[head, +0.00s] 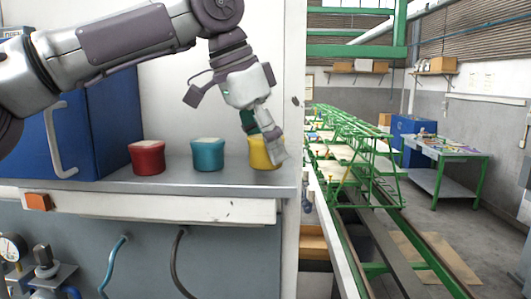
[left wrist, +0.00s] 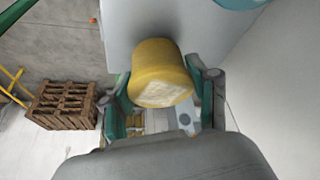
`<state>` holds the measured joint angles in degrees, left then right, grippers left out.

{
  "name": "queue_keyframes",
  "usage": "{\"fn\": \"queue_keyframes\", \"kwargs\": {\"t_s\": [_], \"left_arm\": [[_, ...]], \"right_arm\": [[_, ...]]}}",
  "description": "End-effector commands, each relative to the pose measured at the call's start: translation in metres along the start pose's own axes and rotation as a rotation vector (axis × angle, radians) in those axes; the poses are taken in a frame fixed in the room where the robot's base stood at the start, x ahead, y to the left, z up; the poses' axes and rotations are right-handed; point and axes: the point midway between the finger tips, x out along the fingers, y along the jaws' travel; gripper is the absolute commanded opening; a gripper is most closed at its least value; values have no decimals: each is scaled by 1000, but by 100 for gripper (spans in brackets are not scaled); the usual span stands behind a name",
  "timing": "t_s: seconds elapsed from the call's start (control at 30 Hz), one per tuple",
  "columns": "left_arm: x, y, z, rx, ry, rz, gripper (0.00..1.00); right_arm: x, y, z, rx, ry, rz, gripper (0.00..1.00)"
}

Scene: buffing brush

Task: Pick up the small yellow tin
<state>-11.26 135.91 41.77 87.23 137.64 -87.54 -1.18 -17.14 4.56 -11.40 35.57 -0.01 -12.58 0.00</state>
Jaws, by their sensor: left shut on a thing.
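The small yellow tin (head: 259,154) stands at the right end of a grey shelf (head: 225,184), close to its edge. My left gripper (head: 268,147) comes down on it from above and is shut on it. In the left wrist view the yellow tin (left wrist: 160,72) sits between the two green-padded fingers (left wrist: 157,100), with its pale, rough top facing the camera. In the head view the gripper hides part of the tin's right side. I cannot tell whether the tin is lifted off the shelf. My right gripper is not in view.
A teal tin (head: 208,156) and a red tin (head: 147,159) stand to the left on the same shelf. A blue cabinet (head: 100,125) with a pale handle is further left. The shelf ends just right of the yellow tin. A wooden crate (left wrist: 64,104) lies below in the left wrist view.

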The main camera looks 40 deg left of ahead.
Motion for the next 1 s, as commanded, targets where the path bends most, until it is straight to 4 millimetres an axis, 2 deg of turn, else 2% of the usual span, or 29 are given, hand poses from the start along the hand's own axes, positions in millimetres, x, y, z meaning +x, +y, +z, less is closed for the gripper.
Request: {"fn": "queue_keyframes", "kwargs": {"t_s": [0.17, 0.37, 0.47, 0.5, 0.6, 0.87, 1.0], "left_arm": [[-27, 1, -12, 0, 4, -2, 22], [-48, 50, -27, 6, 1, -4, 22], [-62, 74, -36, 7, 1, -1, 22], [-69, 81, -40, 8, -2, 3, 22], [-77, 97, -44, 6, -1, 4, 22], [-82, 114, -49, 2, -1, 2, 22], [-75, 114, -48, -11, -2, -6, 22]], "right_arm": [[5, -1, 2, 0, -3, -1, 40], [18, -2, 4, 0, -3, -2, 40], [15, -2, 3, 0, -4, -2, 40], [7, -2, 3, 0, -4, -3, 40], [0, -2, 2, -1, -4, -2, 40], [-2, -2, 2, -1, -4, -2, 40], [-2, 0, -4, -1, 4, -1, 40]]}}
